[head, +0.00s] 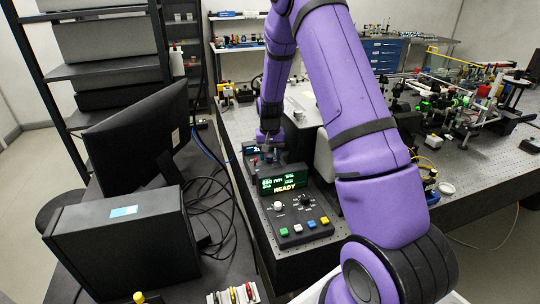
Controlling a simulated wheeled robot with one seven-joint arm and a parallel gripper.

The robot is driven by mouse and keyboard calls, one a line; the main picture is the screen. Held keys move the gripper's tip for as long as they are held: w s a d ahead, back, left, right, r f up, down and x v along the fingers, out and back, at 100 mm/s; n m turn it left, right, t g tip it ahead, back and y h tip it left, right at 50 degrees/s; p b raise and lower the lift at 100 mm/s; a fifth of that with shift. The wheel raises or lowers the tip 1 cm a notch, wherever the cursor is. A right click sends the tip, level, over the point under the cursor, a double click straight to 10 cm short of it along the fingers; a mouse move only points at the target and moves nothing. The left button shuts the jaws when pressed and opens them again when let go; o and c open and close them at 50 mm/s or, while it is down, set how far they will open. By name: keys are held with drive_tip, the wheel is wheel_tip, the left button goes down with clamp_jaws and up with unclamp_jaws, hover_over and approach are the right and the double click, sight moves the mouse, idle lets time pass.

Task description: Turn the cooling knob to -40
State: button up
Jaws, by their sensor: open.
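A black control box (296,218) sits on the bench, its green screen (284,180) showing "READY" and smaller text. Its sloped front carries a white knob (278,206), a dark knob (306,200) and a row of coloured buttons. I cannot read a -40 mark or tell which knob is for cooling. Behind the screen is a smaller dark unit (250,149) with a lit display and small red and blue parts. My gripper (267,152) points down over this unit, open. Its fingertips are small and dark, and I cannot tell whether they touch or surround anything.
A black monitor (135,130) and a dark box (125,240) stand at the left, with loose cables beside them. A perforated optical bench (485,165) with many mounts fills the right. My purple arm hides part of the bench. Small coloured items (235,294) lie at the front edge.

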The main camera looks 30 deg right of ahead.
drive_tip(key=shift+f, duration=0.2)
clamp_jaws()
